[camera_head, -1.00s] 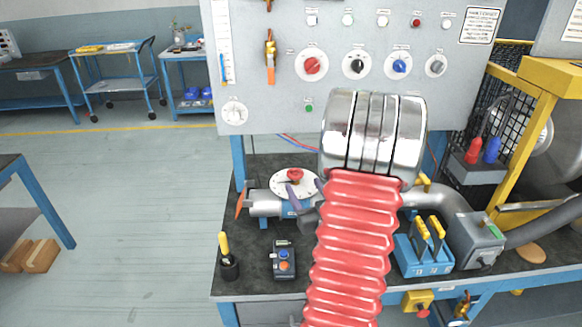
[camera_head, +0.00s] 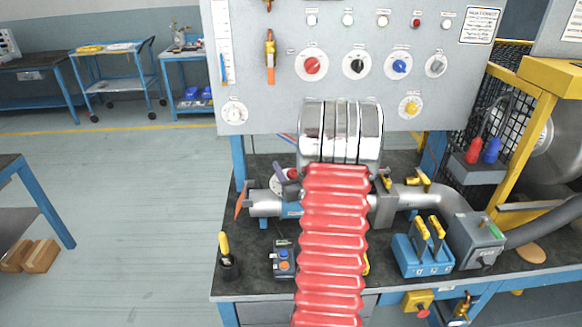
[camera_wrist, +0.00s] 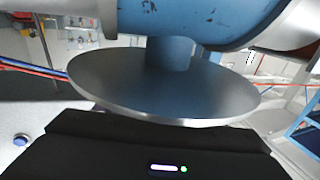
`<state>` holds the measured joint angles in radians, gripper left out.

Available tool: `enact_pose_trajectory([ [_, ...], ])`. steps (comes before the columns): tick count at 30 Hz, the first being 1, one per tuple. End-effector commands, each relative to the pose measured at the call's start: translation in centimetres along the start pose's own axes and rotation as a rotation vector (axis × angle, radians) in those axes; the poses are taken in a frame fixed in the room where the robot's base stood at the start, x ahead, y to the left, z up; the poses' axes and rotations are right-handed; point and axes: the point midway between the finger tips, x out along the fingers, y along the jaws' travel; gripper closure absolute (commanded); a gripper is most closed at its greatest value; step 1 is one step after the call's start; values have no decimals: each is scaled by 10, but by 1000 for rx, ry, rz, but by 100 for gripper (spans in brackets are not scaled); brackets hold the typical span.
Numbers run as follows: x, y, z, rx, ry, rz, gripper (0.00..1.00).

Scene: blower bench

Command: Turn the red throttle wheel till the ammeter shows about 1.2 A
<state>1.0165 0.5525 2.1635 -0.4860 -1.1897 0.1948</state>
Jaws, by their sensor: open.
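In the head view a small red part (camera_head: 293,173), likely the throttle wheel, shows at the left of my arm, over a white disc (camera_head: 275,186) on the blue-and-grey pipe fitting. Most of both is hidden behind my arm. In the wrist view the black body of my gripper (camera_wrist: 160,150) fills the bottom, close to a dark grey disc (camera_wrist: 165,85) on a short stem from a blue body. No red shows on that disc, and I see no grip on it. My jaws are open. I cannot pick out the ammeter or any reading.
The grey panel (camera_head: 270,100) behind carries several knobs and lamps. On the bench (camera_head: 245,280) stand a yellow-handled tool in a black holder (camera_head: 228,262), a button box (camera_head: 283,262) and a blue box with yellow levers (camera_head: 423,255). A yellow frame (camera_head: 535,110) rises at right.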

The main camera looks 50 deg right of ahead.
Motion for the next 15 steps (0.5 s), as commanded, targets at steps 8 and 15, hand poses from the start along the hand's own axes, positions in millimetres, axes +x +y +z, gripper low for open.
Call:
enact_pose_trajectory([
  [8, 0, 0, 0, 0, 0, 0, 40],
  [15, 0, 0, 0, 0, 0, 0, 57],
])
